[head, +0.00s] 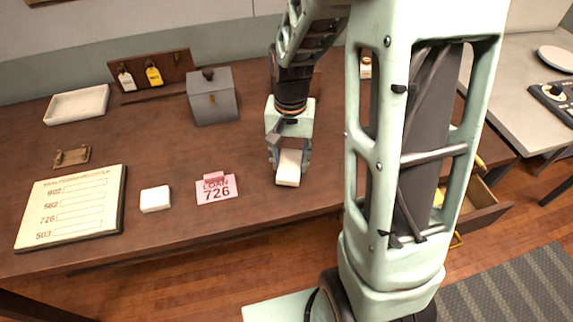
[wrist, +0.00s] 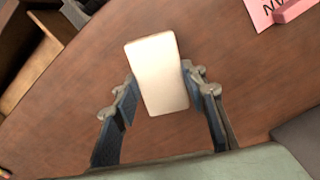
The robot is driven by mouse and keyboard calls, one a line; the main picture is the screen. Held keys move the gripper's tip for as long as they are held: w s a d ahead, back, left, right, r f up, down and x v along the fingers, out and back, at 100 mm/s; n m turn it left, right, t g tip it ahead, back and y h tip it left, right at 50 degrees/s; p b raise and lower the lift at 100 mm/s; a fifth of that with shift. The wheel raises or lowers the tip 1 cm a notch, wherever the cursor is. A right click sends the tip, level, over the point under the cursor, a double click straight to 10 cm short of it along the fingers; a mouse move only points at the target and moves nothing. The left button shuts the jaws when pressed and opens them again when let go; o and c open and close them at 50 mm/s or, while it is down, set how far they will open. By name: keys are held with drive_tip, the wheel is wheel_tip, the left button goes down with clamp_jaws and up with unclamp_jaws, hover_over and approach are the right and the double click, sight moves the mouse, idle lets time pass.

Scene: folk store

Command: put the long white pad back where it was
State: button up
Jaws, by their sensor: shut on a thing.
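The long white pad (head: 289,167) is between the fingers of my gripper (head: 289,158), over the right part of the dark wooden desk. In the wrist view the pad (wrist: 158,75) lies lengthwise between the two fingers of my gripper (wrist: 160,92), which are shut on its sides. Its far end sticks out beyond the fingertips. I cannot tell whether the pad touches the desk top. A shorter white block (head: 155,199) lies apart on the desk, to the left.
A pink LOAN 726 card (head: 217,190) lies left of my gripper. An open drawer (head: 482,207) is at right. Desk between card and box is clear.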

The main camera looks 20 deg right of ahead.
sight(290, 164)
drive_tip(key=shift+f+b, duration=0.6)
drive_tip(key=shift+f, duration=0.75)
drive_tip(key=shift+f, duration=0.2)
drive_tip(key=o, duration=1.1)
drive_tip(key=shift+r, duration=0.15)
wheel_tip(290, 164, up, 12)
drive_tip(key=shift+r+p, duration=0.1)
drive_tip(key=shift+p, duration=0.4)
